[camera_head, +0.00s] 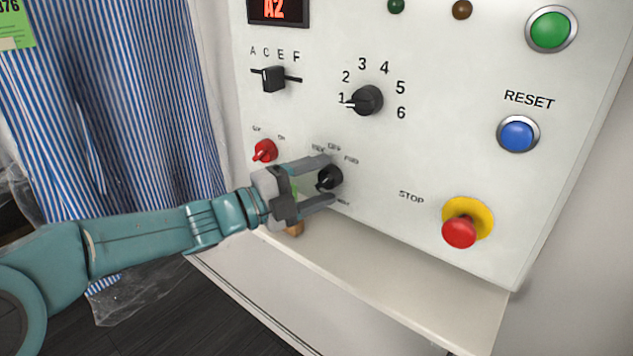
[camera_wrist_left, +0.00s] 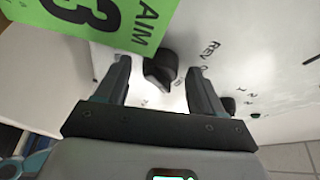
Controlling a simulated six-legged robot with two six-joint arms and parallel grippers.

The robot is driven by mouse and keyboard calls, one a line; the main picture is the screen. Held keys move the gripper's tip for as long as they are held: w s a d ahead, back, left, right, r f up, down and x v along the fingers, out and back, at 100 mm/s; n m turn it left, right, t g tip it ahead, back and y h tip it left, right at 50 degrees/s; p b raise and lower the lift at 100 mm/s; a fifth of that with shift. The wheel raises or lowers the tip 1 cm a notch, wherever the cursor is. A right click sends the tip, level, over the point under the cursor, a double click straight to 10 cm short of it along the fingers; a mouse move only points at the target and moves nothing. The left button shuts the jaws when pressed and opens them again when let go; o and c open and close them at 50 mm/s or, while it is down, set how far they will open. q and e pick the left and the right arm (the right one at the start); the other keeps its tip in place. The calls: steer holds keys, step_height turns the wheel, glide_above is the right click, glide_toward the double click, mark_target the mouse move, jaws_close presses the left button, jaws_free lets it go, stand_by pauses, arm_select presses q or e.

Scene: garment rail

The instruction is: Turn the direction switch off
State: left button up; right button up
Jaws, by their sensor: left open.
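The direction switch (camera_head: 331,177) is a black rotary knob low on the white control panel, with small labels around it. Its labels are partly covered and blurred, so its exact setting cannot be told. My left gripper (camera_head: 327,180) is open at the panel, one finger above the knob and one below. In the left wrist view the black knob (camera_wrist_left: 160,69) shows between the two open fingers of my left gripper (camera_wrist_left: 158,75); contact cannot be made out. My right gripper is not in view.
A red switch (camera_head: 265,150) is left of my gripper. Above are a slider (camera_head: 273,79) and a numbered dial (camera_head: 367,100). A red stop button (camera_head: 460,231) and blue reset button (camera_head: 518,134) are right. A green tag (camera_wrist_left: 95,22) shows in the wrist view. Striped garments (camera_head: 110,100) hang left.

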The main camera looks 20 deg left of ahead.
arm_select(q)
steer(key=c, duration=1.1)
steer(key=shift+o, duration=0.3)
steer(key=shift+f, duration=0.1)
steer(key=n+b, duration=0.1)
steer(key=n+t+b, duration=0.1)
steer(key=n+b, duration=0.1)
steer(key=shift+f, duration=0.25)
steer(key=n+t+b, duration=0.1)
steer(key=n+b, duration=0.2)
steer(key=n, duration=0.1)
steer(key=shift+d+f+t, duration=0.1)
steer(key=shift+t, duration=0.3)
steer(key=shift+n+t+b, duration=0.4)
steer(key=shift+n+b, duration=0.05)
steer(key=shift+n, duration=0.55)
